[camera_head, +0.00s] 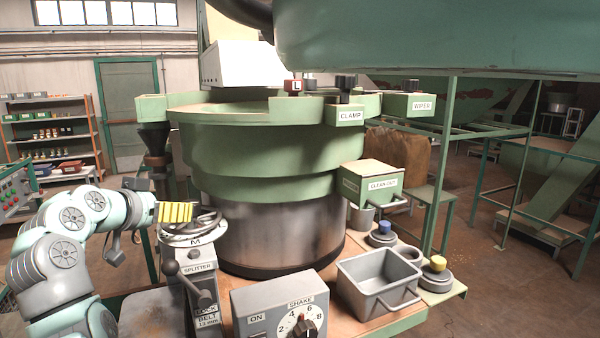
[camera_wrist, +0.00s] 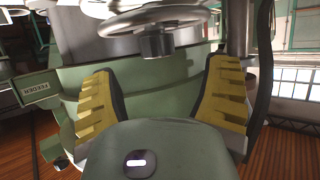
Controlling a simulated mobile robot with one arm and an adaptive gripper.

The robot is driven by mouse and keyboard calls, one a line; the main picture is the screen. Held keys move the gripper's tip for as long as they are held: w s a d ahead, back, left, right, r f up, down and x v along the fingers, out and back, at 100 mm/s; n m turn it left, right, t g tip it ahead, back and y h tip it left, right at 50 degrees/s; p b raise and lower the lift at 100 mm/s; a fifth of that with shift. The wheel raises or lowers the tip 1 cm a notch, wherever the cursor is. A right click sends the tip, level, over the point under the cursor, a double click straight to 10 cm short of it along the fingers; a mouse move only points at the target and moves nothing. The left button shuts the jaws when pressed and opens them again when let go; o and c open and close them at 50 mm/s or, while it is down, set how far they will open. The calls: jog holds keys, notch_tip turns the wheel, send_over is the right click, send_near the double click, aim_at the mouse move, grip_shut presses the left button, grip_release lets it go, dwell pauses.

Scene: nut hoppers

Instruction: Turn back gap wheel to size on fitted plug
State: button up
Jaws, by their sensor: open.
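The handwheel (camera_head: 192,229) is a grey metal wheel on top of the splitter post, with an M label below its rim. It also shows at the top of the wrist view (camera_wrist: 160,18), with its hub below the rim. My gripper (camera_head: 175,212) is at the wheel's upper left in the head view, its yellow pads over or beside the rim. In the wrist view my gripper (camera_wrist: 160,95) is open, nothing between its pads. A blue-knobbed plug (camera_head: 381,236) and a yellow-knobbed plug (camera_head: 437,271) stand on the right of the bench. I cannot make out a fitted plug.
The SHAKE dial box (camera_head: 278,312) and a grey bin (camera_head: 379,279) are in front. The big green bowl (camera_head: 262,150) stands close behind the wheel. A FEEDER-labelled box (camera_wrist: 36,88) shows left in the wrist view.

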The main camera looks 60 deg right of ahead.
jog(key=p+x, duration=0.1)
jog(key=x, duration=0.1)
jog(key=p+x, duration=0.1)
jog(key=x, duration=0.1)
jog(key=p+x, duration=0.2)
jog(key=shift+s+d+r, duration=0.2)
jog(key=shift+d, duration=0.15)
jog(key=shift+w+d+f, duration=0.15)
jog(key=shift+d+f, duration=0.2)
jog(key=shift+d, duration=0.05)
jog(key=shift+o, duration=0.3)
jog(key=shift+w+a, duration=0.1)
jog(key=c, duration=1.1)
jog(key=shift+p, duration=0.3)
jog(key=shift+c, duration=0.7)
